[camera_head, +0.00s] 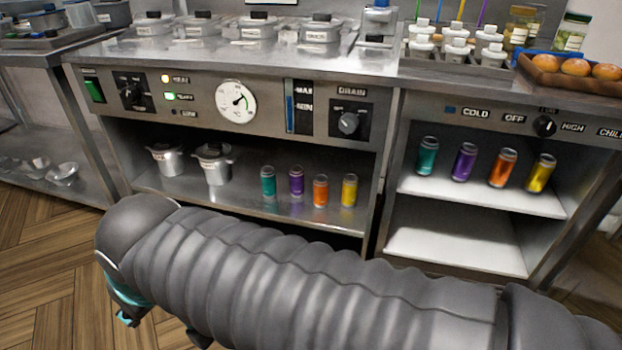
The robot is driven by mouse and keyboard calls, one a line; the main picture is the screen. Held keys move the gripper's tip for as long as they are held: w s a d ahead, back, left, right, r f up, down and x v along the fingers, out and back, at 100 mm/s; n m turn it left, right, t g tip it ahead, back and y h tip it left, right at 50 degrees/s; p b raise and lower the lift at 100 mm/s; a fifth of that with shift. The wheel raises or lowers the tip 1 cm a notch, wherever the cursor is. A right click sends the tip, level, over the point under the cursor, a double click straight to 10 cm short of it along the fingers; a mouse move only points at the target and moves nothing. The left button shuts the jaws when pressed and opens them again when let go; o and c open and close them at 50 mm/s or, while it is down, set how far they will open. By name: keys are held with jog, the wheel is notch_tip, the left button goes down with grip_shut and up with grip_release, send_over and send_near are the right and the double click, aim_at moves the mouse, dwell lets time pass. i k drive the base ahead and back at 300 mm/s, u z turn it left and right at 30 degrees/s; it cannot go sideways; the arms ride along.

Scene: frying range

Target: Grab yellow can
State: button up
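The other yellow can (540,174) stands at the right end of a row on the upper white shelf of the chill cabinet. My grey ribbed arm crosses the front of the picture. Part of my gripper (126,308), with teal pieces, shows at the lower left, apart from both cans. Its fingertips are mostly hidden behind the arm.
The lower white shelf (455,250) is bare. Counters overhang both shelves.

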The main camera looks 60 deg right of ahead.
aim_at(349, 189)
jog(key=i, duration=1.05)
jog(key=z, duration=3.15)
